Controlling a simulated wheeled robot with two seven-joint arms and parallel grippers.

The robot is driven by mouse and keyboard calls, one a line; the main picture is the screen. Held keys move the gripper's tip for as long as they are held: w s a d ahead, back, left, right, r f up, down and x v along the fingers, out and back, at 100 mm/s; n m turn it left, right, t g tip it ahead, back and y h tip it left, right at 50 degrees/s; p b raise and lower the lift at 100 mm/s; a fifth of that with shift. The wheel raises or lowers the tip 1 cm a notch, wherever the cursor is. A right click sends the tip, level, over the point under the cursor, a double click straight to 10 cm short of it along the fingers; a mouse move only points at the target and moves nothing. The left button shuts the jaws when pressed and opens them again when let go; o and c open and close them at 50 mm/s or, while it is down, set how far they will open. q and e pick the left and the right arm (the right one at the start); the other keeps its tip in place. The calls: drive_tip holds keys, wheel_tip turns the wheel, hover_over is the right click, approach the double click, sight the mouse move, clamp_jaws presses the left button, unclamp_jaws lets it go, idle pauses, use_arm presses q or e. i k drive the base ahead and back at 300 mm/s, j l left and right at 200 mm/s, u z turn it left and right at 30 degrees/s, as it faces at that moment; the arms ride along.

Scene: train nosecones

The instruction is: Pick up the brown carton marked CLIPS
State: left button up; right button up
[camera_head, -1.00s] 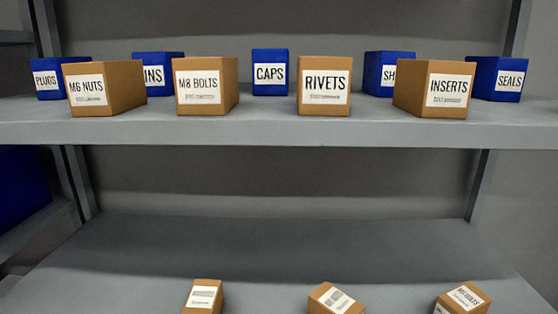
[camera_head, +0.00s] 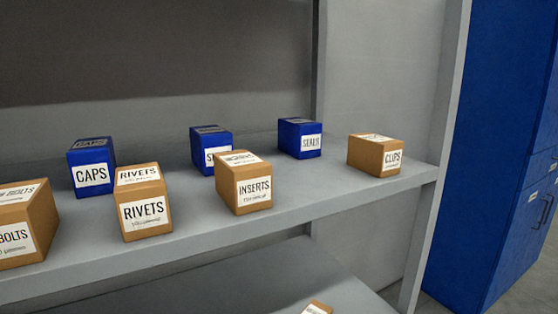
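The brown carton marked CLIPS (camera_head: 370,155) sits at the right end of the upper shelf, close to the shelf's front edge. Its white label (camera_head: 392,159) faces front right, and another label lies on its top. Neither of my grippers shows in the head view.
On the same grey shelf (camera_head: 300,201) stand brown cartons marked INSERTS (camera_head: 229,191), RIVETS (camera_head: 142,224) and BOLTS (camera_head: 42,215). Blue boxes marked CAPS (camera_head: 87,149) and SEALS (camera_head: 299,139) stand behind. A grey upright (camera_head: 432,170) and a blue cabinet (camera_head: 497,150) are at the right.

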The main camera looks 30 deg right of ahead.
sight(379, 156)
drive_tip(key=z, duration=1.4)
